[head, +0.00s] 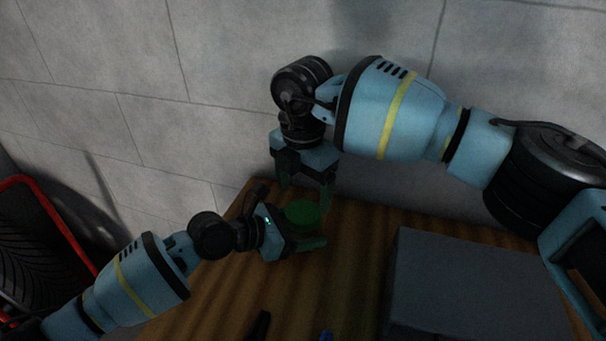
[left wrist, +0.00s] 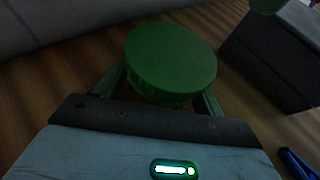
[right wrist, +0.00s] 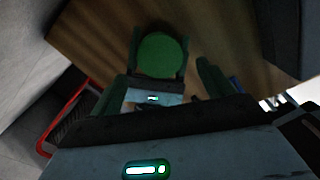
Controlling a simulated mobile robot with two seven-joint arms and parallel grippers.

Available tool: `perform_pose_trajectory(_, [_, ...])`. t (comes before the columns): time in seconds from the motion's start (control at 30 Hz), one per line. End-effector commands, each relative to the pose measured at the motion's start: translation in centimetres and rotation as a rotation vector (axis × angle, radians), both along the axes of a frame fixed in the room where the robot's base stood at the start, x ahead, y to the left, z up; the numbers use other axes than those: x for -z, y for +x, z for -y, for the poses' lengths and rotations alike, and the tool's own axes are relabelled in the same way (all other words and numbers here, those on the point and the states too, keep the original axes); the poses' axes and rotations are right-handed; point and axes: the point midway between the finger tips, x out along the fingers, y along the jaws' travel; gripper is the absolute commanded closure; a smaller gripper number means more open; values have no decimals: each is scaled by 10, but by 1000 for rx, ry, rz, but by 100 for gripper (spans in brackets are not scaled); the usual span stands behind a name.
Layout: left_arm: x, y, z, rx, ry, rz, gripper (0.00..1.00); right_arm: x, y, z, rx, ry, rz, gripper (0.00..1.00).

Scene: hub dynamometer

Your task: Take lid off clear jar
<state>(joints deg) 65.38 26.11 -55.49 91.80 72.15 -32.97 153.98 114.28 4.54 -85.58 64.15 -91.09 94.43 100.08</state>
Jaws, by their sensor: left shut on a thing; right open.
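The clear jar stands on the wooden table, with its round green lid (head: 302,212) on top. The lid also shows from above in the left wrist view (left wrist: 170,58) and the right wrist view (right wrist: 160,55). The jar's clear body is mostly hidden under the lid and between the fingers. My left gripper (head: 300,232) is shut on the jar, its green fingers on either side just below the lid. My right gripper (head: 305,189) is open and empty, pointing down above the lid and apart from it.
A large grey box (head: 470,285) takes up the right of the wooden table (head: 350,235). A dark item (head: 260,326) and a blue item (head: 326,336) lie near the front. A grey wall (head: 200,50) rises behind. A red-framed rack with a tyre (head: 35,250) stands at left.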

Motion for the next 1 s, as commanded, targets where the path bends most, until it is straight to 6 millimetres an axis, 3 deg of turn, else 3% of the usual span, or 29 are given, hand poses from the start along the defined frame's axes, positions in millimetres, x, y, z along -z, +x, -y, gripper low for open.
perform_pose_trajectory(0.3, [0, 0, 0, 0, 0, 0, 94, 40, 0, 0, 1, -1, -1, 19])
perform_pose_trajectory(0.7, [0, 0, 0, 0, 0, 0, 94, 47, 0, 0, 1, 0, 1, 19])
perform_pose_trajectory(1.0, [0, 0, 0, 0, 0, 0, 94, 47, 0, 0, 1, -1, 1, 56])
